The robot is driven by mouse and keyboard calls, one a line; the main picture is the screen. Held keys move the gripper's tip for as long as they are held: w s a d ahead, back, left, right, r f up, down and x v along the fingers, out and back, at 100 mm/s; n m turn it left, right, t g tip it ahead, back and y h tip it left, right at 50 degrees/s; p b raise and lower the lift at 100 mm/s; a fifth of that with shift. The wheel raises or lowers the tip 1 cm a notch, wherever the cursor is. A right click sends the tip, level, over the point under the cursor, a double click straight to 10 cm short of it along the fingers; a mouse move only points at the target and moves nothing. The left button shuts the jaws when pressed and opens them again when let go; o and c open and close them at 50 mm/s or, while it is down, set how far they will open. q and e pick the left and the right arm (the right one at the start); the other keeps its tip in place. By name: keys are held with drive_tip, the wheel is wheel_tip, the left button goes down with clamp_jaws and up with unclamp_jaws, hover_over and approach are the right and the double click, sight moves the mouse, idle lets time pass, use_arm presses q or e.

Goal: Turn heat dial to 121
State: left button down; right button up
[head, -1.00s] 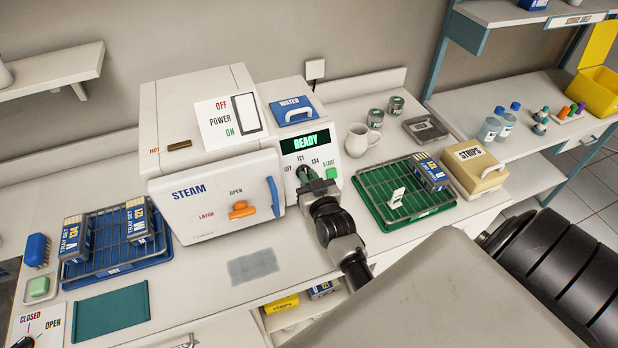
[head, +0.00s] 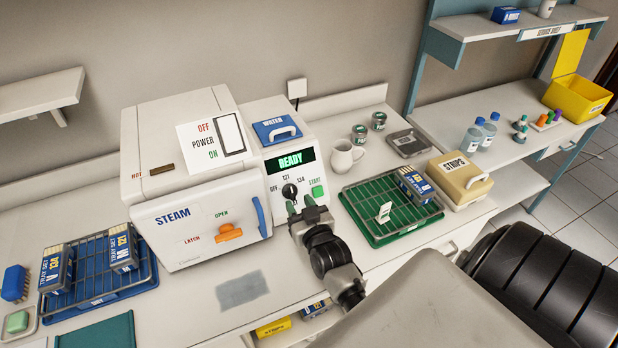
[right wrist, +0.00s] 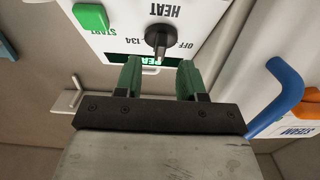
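The black heat dial (head: 289,190) is on the front of the white sterilizer (head: 190,165), below the READY display (head: 290,160). OFF, 121 and 134 are printed around it. In the right wrist view, upside down, the dial (right wrist: 157,38) shows beyond my fingertips. Its bar appears to point between OFF and 134, toward the display, on the 121 side; the 121 print is hidden there. My right gripper (head: 301,207) is just below and in front of the dial. Its green fingers (right wrist: 159,75) are apart with nothing between them. My left gripper is not in view.
The green START button (head: 318,192) is right of the dial. A blue door handle (head: 261,217) and orange latch (head: 229,232) are to the left. A green rack (head: 370,232) stands on the counter at right, near a white mug (head: 343,157).

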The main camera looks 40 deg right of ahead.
drive_tip(key=b+v, duration=0.1)
drive_tip(key=v, duration=0.6)
drive_tip(key=shift+s+b, duration=0.3)
drive_tip(key=shift+s, duration=0.1)
